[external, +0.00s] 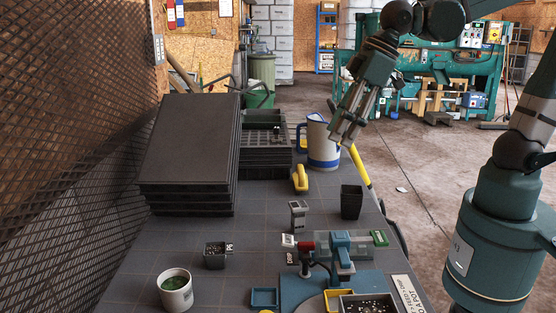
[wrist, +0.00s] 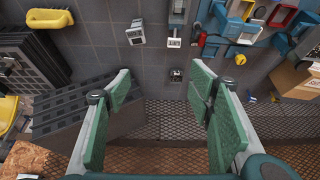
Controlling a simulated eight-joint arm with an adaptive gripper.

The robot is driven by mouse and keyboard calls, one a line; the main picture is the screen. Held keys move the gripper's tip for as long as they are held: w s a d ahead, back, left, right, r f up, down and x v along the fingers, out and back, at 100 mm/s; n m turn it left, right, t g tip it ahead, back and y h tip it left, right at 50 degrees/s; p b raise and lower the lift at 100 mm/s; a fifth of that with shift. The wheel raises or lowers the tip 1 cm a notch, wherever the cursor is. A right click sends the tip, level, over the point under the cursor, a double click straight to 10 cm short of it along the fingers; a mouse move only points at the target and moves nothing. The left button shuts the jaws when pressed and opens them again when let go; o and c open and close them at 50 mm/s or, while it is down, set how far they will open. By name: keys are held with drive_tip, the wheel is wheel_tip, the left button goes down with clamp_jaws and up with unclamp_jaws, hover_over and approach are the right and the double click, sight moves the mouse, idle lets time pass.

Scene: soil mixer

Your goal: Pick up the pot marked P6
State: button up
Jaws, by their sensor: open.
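A small dark square pot (external: 214,256) filled with soil stands on the grey table, left of centre in the external view. A white tag on its right side seems to read P6, but the lettering is tiny. In the wrist view the pot (wrist: 176,74) is small, ahead of and between the fingers, with clear distance. My gripper (external: 346,136) is open and empty, high above the far right part of the table. Its green-padded fingers (wrist: 162,86) are spread wide in the wrist view.
A white mug (external: 175,294) with green contents stands in front of the pot. Stacked black trays (external: 185,200) rise behind it. A grey stand (external: 298,216), blue machine (external: 342,250) and empty black pot (external: 351,202) stand to the right. The mesh wall is left.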

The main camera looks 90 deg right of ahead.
drive_tip(key=w+a+f+g+p, duration=0.1)
drive_tip(key=w+a+f, duration=0.1)
drive_tip(key=w, duration=0.9)
drive_tip(key=g+p, duration=0.3)
drive_tip(key=g, duration=0.1)
hover_over(215, 251)
drive_tip(key=shift+n, duration=0.4)
wheel_tip(215, 251, down, 20)
drive_tip(key=shift+s+d+r, duration=0.15)
drive_tip(key=shift+w+f, duration=0.25)
drive_tip(key=shift+f, duration=0.25)
drive_tip(key=shift+f, duration=1.3)
